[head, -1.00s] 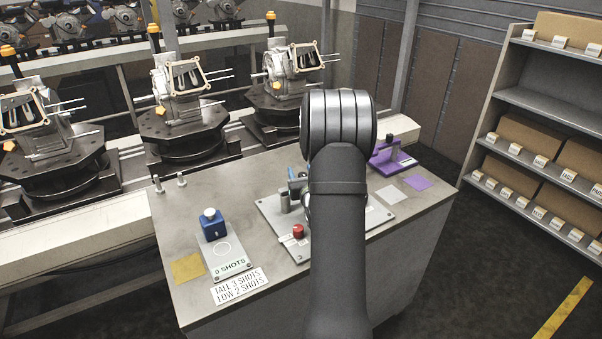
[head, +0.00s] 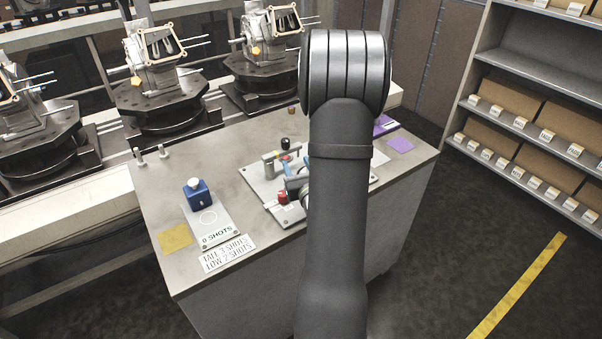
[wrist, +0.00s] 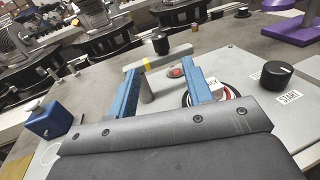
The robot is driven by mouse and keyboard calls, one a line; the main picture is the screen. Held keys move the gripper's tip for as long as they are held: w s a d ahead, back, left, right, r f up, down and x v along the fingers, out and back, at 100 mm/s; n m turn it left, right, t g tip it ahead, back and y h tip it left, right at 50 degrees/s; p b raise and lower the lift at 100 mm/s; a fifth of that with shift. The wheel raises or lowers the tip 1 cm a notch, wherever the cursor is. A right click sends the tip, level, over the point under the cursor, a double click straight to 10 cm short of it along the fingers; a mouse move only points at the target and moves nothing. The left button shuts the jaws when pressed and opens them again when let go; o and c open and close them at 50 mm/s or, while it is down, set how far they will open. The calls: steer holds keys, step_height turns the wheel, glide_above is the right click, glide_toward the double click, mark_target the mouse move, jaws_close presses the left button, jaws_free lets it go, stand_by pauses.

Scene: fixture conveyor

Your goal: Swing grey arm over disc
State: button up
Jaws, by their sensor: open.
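The grey arm (wrist: 178,55) is a flat bar with a yellow band, in the wrist view just beyond my fingertips. A black knob (wrist: 160,43) shows at its far side; it also shows in the head view (head: 285,141). A grey post (wrist: 147,92) stands between my blue fingers. A small red disc (wrist: 175,72) lies on the plate beyond the right finger. A round white-and-dark piece (wrist: 232,92) is partly hidden behind that finger. I cannot tell which is the task's disc. My gripper (wrist: 163,72) is open, with its fingers apart around the post; contact is unclear.
A black dial (wrist: 277,75) beside a START label sits on the plate at right. A blue box with a white top (head: 197,195) stands at the bench's left. A purple stand (wrist: 295,25) is at the right. Engine fixtures line the conveyor behind.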

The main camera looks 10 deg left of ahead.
steer(key=shift+v, duration=1.65)
steer(key=shift+c, duration=0.5)
